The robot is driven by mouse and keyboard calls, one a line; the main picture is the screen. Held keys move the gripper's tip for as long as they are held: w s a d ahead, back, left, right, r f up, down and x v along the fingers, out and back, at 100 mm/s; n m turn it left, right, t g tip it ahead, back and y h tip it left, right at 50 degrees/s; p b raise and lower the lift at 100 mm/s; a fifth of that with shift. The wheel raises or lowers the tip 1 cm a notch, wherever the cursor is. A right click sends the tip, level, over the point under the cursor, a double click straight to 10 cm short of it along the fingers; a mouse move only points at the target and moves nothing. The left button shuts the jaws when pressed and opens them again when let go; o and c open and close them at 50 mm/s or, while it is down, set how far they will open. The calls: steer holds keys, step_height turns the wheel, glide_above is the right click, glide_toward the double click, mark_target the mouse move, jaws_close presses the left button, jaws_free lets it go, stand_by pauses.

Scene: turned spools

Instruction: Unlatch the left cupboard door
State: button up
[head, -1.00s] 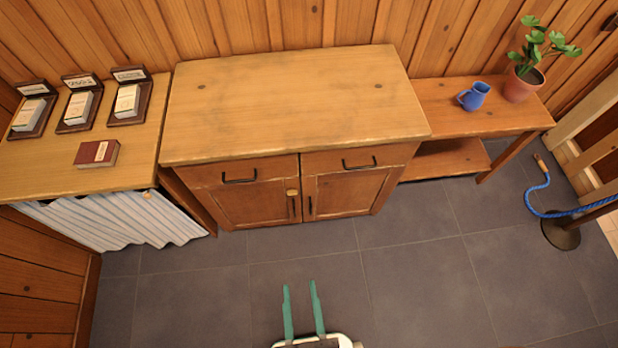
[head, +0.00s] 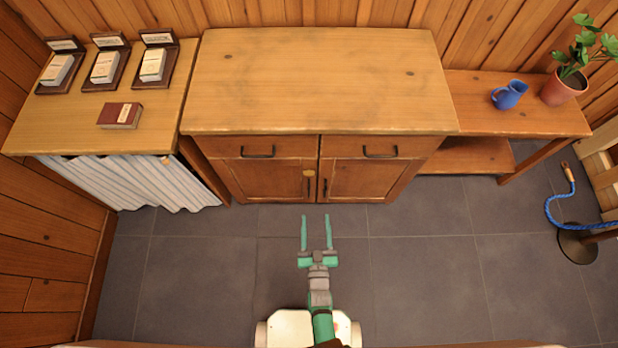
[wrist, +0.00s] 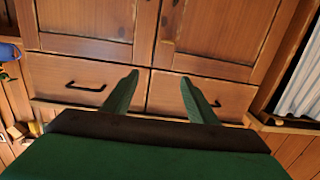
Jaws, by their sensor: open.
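The wooden cupboard (head: 320,86) stands against the back wall with two doors under two drawers. Its left door (head: 262,181) looks shut. A small tan latch piece (head: 309,173) sits at that door's upper right edge, above a dark upright handle. My gripper (head: 316,216) is open and empty, its two green fingers apart, pointing at the cupboard's front near the door seam. In the wrist view, which is upside down, my gripper (wrist: 160,77) shows before the drawers, with the left door (wrist: 220,32) on the right. I cannot make out the latch there.
A side table (head: 60,128) with a striped curtain (head: 130,180), card stands and a dark red box (head: 120,115) is at left. A low bench (head: 510,118) with a blue mug (head: 509,95) and potted plant (head: 565,88) is at right. The grey floor (head: 430,260) in front is clear.

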steer(key=w+a+f, duration=0.1)
steer(key=w+f, duration=0.1)
steer(key=w, duration=0.8)
steer(key=w+a+f, duration=0.1)
steer(key=w+f, duration=0.2)
steer(key=w, duration=0.6)
steer(key=shift+w+a+m+t+h, duration=0.2)
steer(key=shift+w+m+t+h, duration=0.1)
steer(key=shift+w, duration=0.05)
steer(key=c, duration=1.1)
